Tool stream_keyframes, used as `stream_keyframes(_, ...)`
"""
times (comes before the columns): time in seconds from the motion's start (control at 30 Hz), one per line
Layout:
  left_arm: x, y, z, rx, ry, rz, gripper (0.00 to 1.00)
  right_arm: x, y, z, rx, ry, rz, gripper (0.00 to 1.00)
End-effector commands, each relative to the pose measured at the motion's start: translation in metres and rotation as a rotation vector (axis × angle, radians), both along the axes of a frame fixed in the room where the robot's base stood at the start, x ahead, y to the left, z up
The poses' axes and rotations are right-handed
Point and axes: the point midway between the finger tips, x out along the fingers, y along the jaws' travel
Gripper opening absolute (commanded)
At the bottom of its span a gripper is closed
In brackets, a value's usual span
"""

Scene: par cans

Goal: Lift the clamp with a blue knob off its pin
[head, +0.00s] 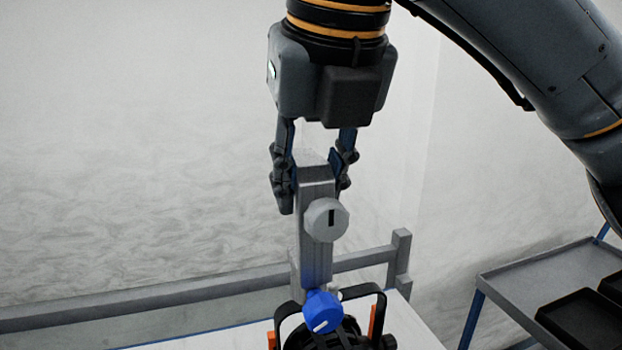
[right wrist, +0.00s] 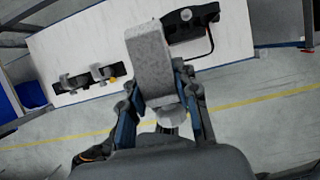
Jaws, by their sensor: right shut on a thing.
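My right gripper (head: 316,188) is shut on the upper end of a grey, upright bar-shaped clamp (head: 316,255). A pale grey slotted knob (head: 326,220) sticks out of its front. A blue knob (head: 322,312) with a white mark is at the clamp's lower end, just above a black par can (head: 325,340). I cannot tell whether the clamp touches the can, and the pin is hidden. In the right wrist view, the grey clamp (right wrist: 150,65) sits between the fingers of my right gripper (right wrist: 157,95). My left gripper is not in view.
A white table (right wrist: 75,40) carries a black holder (right wrist: 85,85) with two small grey clamps, one with a yellow knob. A grey rail (head: 180,291) runs behind the work area. A grey shelf cart (head: 530,277) with black trays stands at the right.

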Motion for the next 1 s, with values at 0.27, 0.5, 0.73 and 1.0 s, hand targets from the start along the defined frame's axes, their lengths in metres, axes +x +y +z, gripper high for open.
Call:
stream_keyframes(0.27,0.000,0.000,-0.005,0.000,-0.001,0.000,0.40,0.000,0.000,-0.011,0.001,-0.001,0.000,0.00)
stream_keyframes(0.5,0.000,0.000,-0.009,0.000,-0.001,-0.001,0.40,0.000,0.000,-0.021,0.002,0.000,-0.001,0.00)
stream_keyframes(0.73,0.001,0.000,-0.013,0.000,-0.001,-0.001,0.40,0.000,0.000,-0.030,0.001,-0.001,0.000,0.00)
stream_keyframes(1.0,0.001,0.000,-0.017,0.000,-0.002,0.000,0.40,0.000,0.000,-0.041,0.001,-0.001,0.000,0.00)
